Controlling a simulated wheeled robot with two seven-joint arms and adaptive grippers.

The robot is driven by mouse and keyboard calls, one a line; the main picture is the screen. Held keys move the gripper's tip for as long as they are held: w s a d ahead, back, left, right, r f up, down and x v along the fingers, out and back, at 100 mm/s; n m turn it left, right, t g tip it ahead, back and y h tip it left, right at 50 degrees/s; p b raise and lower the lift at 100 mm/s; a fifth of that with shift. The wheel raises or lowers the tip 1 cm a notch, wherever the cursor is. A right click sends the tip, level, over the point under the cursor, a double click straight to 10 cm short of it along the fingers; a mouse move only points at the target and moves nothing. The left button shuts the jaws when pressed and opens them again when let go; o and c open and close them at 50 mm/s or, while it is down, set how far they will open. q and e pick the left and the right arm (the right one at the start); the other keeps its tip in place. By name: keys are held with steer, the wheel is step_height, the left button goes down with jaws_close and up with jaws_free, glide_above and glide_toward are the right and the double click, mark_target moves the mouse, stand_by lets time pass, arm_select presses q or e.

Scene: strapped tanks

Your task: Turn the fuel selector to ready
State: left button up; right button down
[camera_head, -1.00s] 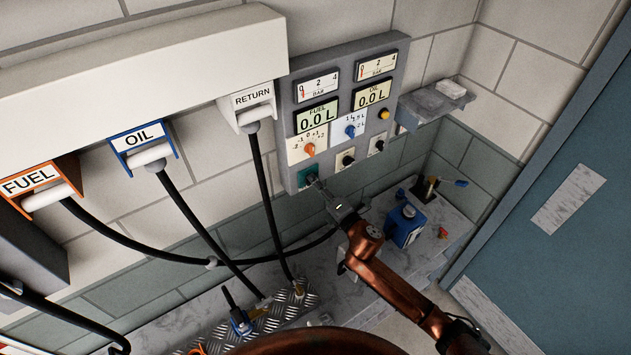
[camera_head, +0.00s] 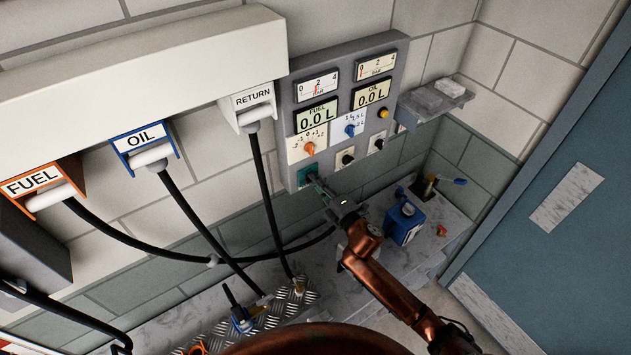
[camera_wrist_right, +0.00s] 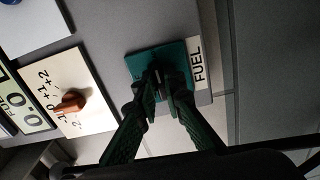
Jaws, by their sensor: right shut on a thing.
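The fuel selector is a teal plate (camera_head: 303,173) at the lower left of the grey wall panel. In the right wrist view the teal plate (camera_wrist_right: 178,54) lies beside a white FUEL label (camera_wrist_right: 199,70). My right gripper (camera_head: 314,182) reaches it from below right. In the right wrist view its green fingers (camera_wrist_right: 162,82) are shut on the small selector knob at the plate. The fingers hide most of the knob and any position marks, so I cannot read its setting. My left gripper is not in view.
An orange knob (camera_wrist_right: 72,102) on a numbered white plate sits close by. The FUEL display (camera_head: 317,116) reads 0.0 L. Hoses hang from the RETURN (camera_head: 252,98), OIL and FUEL holders at left. A blue can (camera_head: 404,222) stands on the ledge.

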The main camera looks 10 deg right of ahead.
steer(key=c, duration=2)
jaws_free()
steer(key=v, duration=1.2)
